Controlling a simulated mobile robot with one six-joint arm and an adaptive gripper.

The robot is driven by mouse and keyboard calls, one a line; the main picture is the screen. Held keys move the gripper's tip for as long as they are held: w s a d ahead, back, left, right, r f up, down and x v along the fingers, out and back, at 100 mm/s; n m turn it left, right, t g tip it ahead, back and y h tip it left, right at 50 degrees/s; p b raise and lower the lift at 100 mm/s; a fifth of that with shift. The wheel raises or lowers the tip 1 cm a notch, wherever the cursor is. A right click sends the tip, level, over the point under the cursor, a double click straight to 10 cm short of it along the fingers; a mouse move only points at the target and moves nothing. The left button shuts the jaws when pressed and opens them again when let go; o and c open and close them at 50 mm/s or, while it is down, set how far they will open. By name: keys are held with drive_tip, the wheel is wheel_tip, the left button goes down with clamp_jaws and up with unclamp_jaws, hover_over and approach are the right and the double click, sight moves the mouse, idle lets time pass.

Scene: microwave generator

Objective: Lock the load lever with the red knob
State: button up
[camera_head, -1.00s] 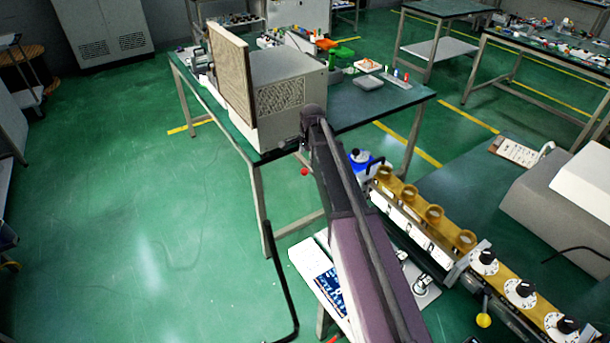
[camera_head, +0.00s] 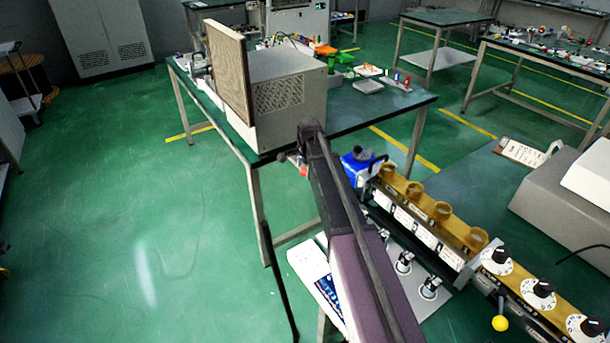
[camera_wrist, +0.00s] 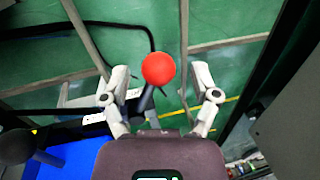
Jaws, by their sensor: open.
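The red knob (camera_wrist: 158,68) of the load lever shows in the wrist view, between and slightly beyond the two fingers of my gripper (camera_wrist: 163,80). The fingers are spread apart with a gap on each side of the knob. A dark rod runs down from the knob toward the gripper's palm. In the head view the red knob (camera_head: 304,171) is a small spot beside the end of my arm. My gripper is mostly hidden there behind my arm, so contact cannot be judged from that side.
A blue device with a black knob (camera_head: 357,165) stands right of my arm; its blue part (camera_wrist: 65,163) shows at the wrist view's lower left. A brown panel (camera_head: 432,208) with dials runs to the lower right, with a yellow knob (camera_head: 500,323) below it. A grey box (camera_head: 285,95) stands on the table behind.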

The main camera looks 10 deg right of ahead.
drive_tip(key=shift+w+f, duration=0.1)
drive_tip(key=shift+f, duration=0.25)
clamp_jaws()
drive_tip(key=shift+d, duration=0.2)
drive_tip(key=shift+a, duration=0.3)
